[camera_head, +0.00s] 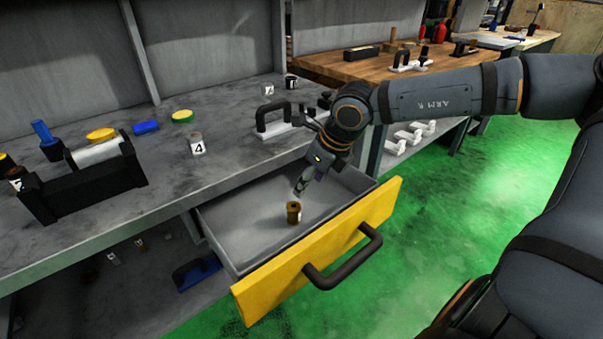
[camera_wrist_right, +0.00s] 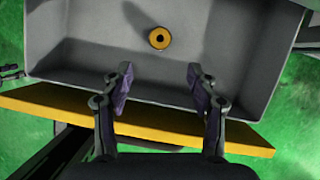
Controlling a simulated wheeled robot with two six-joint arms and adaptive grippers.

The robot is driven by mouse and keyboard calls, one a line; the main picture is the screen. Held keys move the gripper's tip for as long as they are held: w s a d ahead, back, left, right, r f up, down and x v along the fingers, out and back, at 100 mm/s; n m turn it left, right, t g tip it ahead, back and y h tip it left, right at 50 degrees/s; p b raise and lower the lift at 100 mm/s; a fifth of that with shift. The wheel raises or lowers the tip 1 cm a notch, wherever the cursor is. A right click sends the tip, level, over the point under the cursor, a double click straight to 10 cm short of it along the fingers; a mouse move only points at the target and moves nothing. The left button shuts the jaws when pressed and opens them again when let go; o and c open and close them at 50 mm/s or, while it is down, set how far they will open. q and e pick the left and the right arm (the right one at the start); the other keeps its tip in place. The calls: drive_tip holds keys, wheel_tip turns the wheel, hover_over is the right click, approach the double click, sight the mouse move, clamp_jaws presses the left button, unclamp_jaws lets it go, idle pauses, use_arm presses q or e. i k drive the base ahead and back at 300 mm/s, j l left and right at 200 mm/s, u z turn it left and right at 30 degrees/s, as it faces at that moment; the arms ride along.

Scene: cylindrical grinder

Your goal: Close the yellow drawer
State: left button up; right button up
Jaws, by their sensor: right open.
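The yellow drawer (camera_head: 322,257) is pulled out from under the grey workbench, with a black bar handle (camera_head: 343,262) on its front. A small brown-gold cylinder with a hole (camera_head: 294,213) stands inside on the grey drawer floor; it also shows in the right wrist view (camera_wrist_right: 159,38). My right gripper (camera_head: 302,186) is over the drawer's inside, behind the yellow front in the head view. In the right wrist view its two fingers (camera_wrist_right: 158,80) are spread apart with nothing between them. The cylinder is beyond the fingertips. My left gripper is out of view.
The workbench top (camera_head: 215,185) holds a black stand with a grey roller (camera_head: 95,153), a cylinder marked 4 (camera_head: 197,144), yellow and blue parts, and a black-handled tool (camera_head: 272,118). Green floor (camera_head: 430,200) in front of the drawer is free.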

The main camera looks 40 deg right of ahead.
sight(268, 259)
drive_tip(key=k, duration=1)
